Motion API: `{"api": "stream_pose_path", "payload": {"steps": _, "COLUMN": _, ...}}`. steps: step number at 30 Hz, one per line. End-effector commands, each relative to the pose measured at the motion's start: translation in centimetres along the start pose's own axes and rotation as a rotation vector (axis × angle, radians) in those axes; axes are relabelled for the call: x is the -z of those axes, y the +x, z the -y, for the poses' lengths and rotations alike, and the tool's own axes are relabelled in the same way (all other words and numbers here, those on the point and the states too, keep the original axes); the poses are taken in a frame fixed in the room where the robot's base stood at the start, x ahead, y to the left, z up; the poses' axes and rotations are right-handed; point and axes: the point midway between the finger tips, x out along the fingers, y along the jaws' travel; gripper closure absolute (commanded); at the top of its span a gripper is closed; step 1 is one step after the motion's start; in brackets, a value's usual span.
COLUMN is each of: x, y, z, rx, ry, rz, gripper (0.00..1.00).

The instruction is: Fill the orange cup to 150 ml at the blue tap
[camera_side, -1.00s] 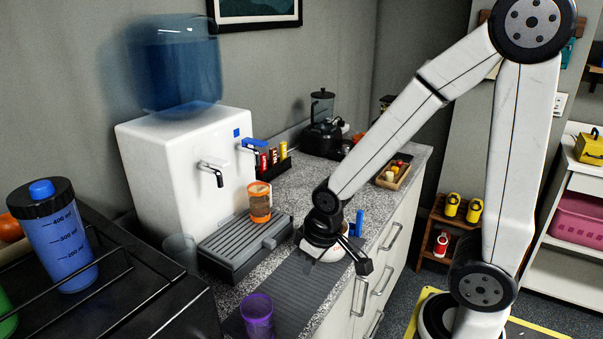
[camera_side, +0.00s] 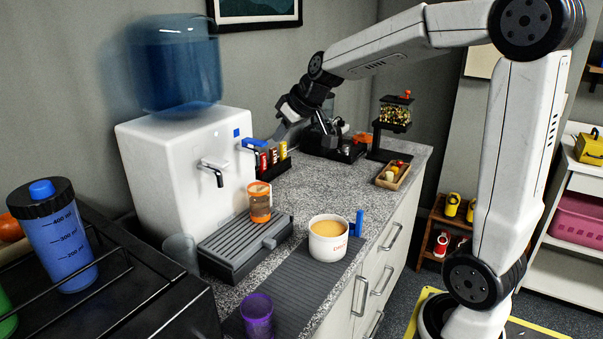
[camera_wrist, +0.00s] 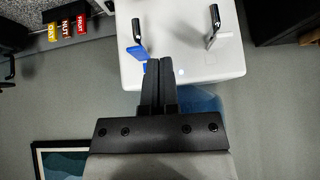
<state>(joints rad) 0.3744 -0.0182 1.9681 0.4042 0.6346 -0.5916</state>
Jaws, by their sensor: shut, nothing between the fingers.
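The orange cup (camera_side: 260,203), see-through with an orange rim and band, stands upright on the drip tray (camera_side: 243,262) below the blue tap. Its fill level is too small to read. The blue tap (camera_side: 254,143) is on the right of the white dispenser (camera_side: 165,190); its blue lever also shows in the wrist view (camera_wrist: 138,54). My gripper (camera_side: 279,137) is shut and empty beside the blue tap, at about lever height. In the wrist view its fingertips (camera_wrist: 160,63) are close to the lever; I cannot tell if they touch. No water stream is visible.
A white mug (camera_side: 328,245) with tan liquid and a blue handle stands on the grey mat (camera_side: 285,292), near a purple cup (camera_side: 257,317). A snack bar rack (camera_side: 275,167) is close below my gripper. The second tap (camera_side: 213,168) is to the left.

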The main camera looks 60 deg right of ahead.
Motion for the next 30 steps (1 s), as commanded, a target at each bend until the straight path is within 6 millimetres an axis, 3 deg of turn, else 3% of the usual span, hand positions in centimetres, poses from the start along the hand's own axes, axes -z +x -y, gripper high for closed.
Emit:
{"api": "stream_pose_path", "payload": {"steps": 3, "x": 2.7, "y": -2.3, "z": -1.9, "rx": -0.007, "ry": -0.013, "rz": -0.065, "gripper": 1.00}}
{"api": "stream_pose_path", "payload": {"steps": 9, "x": 5.3, "y": -4.9, "z": -3.6, "rx": -0.012, "ry": -0.040, "rz": -0.132, "gripper": 1.00}}
{"api": "stream_pose_path", "payload": {"steps": 15, "x": 6.0, "y": -5.6, "z": -4.0, "rx": -0.014, "ry": -0.050, "rz": -0.151, "gripper": 1.00}}
{"api": "stream_pose_path", "payload": {"steps": 30, "x": 6.0, "y": -5.0, "z": -4.0, "rx": -0.013, "ry": -0.049, "rz": -0.149, "gripper": 1.00}}
